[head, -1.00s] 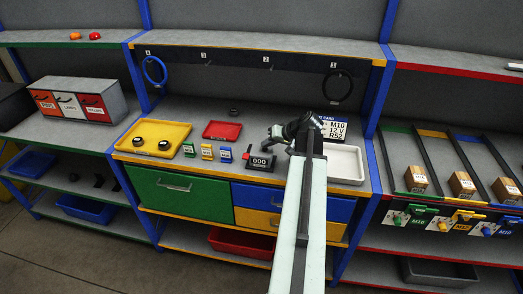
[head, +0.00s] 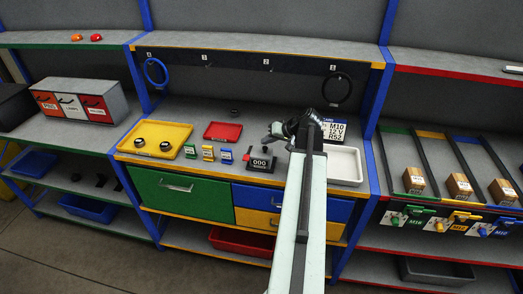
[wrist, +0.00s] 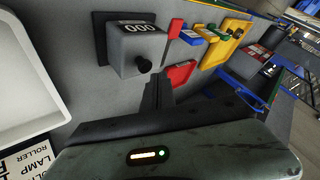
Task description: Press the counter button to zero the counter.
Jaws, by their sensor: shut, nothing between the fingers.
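My gripper (head: 267,139) is shut and empty, just behind and above the counter in the head view. In the wrist view its dark fingers (wrist: 158,90) are together, close beside the button; a gap shows between them. The button is hard to make out in the head view.
Small green, yellow and blue blocks stand left of the counter, with a red tray (head: 223,131) and a yellow tray (head: 158,137) behind and left. A white tray (head: 345,165) lies to the right, beside a lettered sign (head: 335,130). A red piece (wrist: 175,28) stands beside the counter.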

